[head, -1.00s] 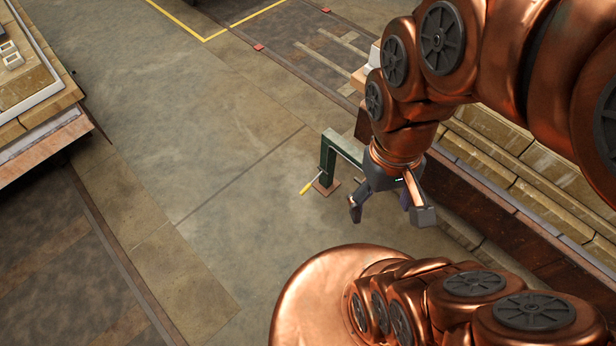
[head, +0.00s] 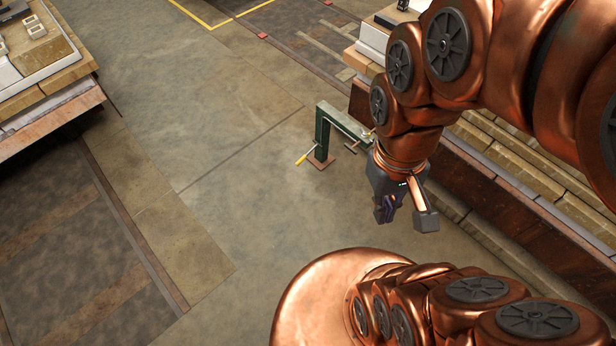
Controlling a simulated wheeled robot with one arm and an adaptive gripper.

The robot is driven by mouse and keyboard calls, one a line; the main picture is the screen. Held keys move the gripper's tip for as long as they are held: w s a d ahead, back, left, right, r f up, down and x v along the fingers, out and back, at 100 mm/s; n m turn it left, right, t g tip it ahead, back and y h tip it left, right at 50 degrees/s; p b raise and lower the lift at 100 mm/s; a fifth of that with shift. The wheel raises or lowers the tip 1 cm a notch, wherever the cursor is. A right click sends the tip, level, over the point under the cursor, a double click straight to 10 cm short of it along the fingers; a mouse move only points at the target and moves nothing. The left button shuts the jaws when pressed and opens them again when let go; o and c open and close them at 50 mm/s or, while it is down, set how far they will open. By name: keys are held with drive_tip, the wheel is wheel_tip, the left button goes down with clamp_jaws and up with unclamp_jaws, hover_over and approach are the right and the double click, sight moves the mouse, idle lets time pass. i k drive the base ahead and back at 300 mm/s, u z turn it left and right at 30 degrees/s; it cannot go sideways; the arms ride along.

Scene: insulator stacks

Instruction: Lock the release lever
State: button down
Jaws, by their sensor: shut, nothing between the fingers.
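A green bracket-shaped stand (head: 323,133) rises from a small brown base plate on the floor near the picture's centre. A lever with a yellow grip (head: 302,158) sticks out low on its left side; I cannot tell whether it is locked. A dark T-shaped handle (head: 352,146) shows under the stand's arm. My gripper (head: 385,210) hangs to the right of and below the stand in the picture, apart from the lever. My wrist hides the right end of the stand's arm.
Pallets of stacked slabs (head: 45,65) stand at the upper left. A long row of stacked boards (head: 500,160) runs along the right, behind my arm. Yellow line marking (head: 215,24) lies at the top.

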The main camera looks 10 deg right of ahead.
sight(303, 159)
drive_tip(key=k, duration=0.7)
drive_tip(key=u, duration=0.55)
drive_tip(key=i, duration=0.6)
drive_tip(key=u, duration=0.7)
drive_tip(key=i, duration=0.75)
drive_tip(key=z, duration=0.65)
drive_tip(key=i, duration=0.65)
drive_tip(key=z, duration=0.6)
